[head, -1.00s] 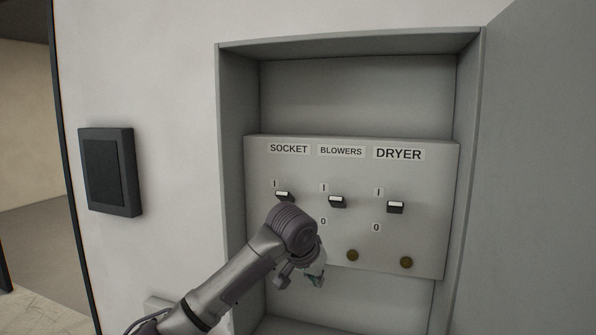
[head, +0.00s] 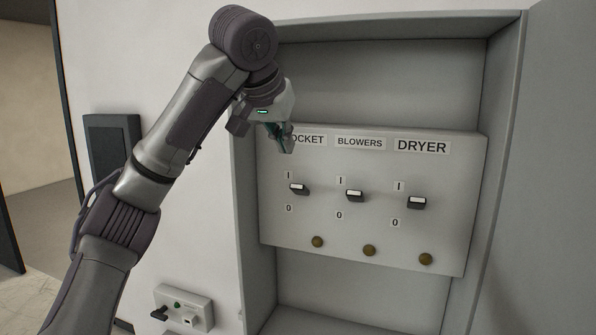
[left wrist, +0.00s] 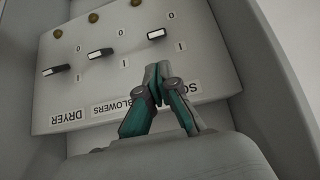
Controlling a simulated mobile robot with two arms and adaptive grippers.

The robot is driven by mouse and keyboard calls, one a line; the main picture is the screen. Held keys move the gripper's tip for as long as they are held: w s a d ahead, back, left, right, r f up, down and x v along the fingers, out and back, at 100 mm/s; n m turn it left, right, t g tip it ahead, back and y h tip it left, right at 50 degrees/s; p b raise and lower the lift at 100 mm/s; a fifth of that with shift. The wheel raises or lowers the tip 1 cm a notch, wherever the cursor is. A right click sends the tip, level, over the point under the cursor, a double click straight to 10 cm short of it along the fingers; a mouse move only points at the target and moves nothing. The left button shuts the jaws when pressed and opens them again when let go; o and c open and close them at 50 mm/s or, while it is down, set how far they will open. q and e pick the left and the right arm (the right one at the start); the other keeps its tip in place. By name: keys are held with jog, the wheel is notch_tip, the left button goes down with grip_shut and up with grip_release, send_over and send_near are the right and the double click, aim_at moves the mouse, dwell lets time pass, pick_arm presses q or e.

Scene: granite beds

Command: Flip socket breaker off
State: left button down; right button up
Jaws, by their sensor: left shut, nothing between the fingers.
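The SOCKET breaker (head: 299,189) is a small dark lever with a white face, between its I and 0 marks and nearer the I. It also shows in the left wrist view (left wrist: 156,34), which is upside down. Its lever looks set like the other two. My left gripper (head: 287,149) is shut and empty, in front of the SOCKET label and above the lever, apart from it in the picture. In the left wrist view the closed fingertips (left wrist: 156,68) lie just below the SOCKET lever. The gripper hides part of the SOCKET label. My right gripper is not in view.
The BLOWERS lever (head: 355,195) and DRYER lever (head: 416,202) sit to the right on the same panel (head: 335,255), with round brass-coloured knobs below. The recessed cabinet's side wall (head: 253,230) stands close left. A wall socket (head: 188,306) with a plug is at lower left.

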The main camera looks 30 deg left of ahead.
aim_at(296, 186)
pick_arm(q)
jog(key=shift+w+f, duration=0.1)
jog(key=p+x, duration=0.2)
jog(key=x, duration=0.6)
jog(key=shift+w+f, duration=0.1)
jog(key=shift+w, duration=0.15)
jog(key=shift+w+a+f+p, duration=0.2)
jog(key=shift+f+p, duration=0.2)
jog(key=shift+f, duration=0.1)
jog(key=shift+w+f, duration=0.15)
